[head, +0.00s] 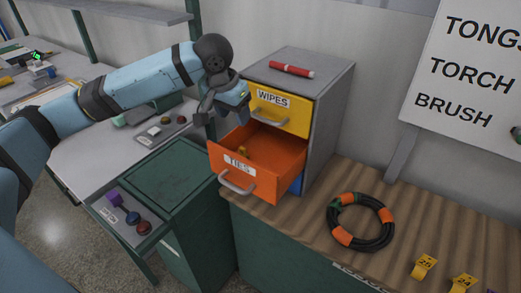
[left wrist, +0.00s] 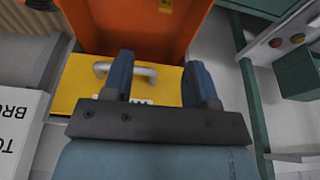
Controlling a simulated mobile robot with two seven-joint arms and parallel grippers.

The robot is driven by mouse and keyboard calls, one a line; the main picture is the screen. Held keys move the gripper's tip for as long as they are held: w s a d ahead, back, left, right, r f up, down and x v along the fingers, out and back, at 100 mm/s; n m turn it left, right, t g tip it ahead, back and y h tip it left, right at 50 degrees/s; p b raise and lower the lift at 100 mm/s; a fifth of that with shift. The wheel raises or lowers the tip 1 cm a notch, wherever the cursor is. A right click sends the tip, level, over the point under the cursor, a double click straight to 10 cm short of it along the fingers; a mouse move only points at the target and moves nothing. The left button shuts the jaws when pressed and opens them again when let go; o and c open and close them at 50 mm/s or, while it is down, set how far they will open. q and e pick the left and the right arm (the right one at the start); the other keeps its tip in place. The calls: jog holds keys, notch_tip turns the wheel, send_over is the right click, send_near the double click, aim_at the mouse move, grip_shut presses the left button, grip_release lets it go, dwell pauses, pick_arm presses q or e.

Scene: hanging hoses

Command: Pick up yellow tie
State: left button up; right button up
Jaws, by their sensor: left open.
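A small yellow tie (head: 242,151) lies inside the open orange drawer (head: 262,192), whose label is partly readable as TIES. In the left wrist view a yellow piece, apparently the tie (left wrist: 166,5), shows at the top edge, cut off by the frame. My left gripper (head: 233,104) is in front of the yellow WIPES drawer, above the left side of the orange drawer. In the left wrist view the two blue fingers of my left gripper (left wrist: 160,72) are apart with nothing held between them. My right gripper is not in view.
The yellow WIPES drawer (head: 291,116) is closed, with a grey handle. A red marker-like stick (head: 291,69) lies on the cabinet top (head: 310,60). A coiled black hose (head: 388,228) and yellow numbered tags (head: 424,267) lie on the wooden top. A sign (head: 465,75) stands at right.

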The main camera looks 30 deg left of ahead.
pick_arm(q)
send_over(242, 148)
jog(key=s, duration=0.2)
jog(key=x, duration=0.2)
jog(key=s+x, duration=0.1)
jog(key=x, duration=0.4)
jog(key=shift+s+d+f, duration=0.15)
jog(key=shift+s+f, duration=0.15)
jog(key=shift+f, duration=0.15)
jog(key=shift+a+p+x, duration=0.2)
jog(key=shift+x, duration=1.15)
jog(key=shift+a+p+x, duration=0.15)
jog(key=shift+x, duration=1.2)
jog(key=shift+w+r, duration=0.1)
grip_shut()
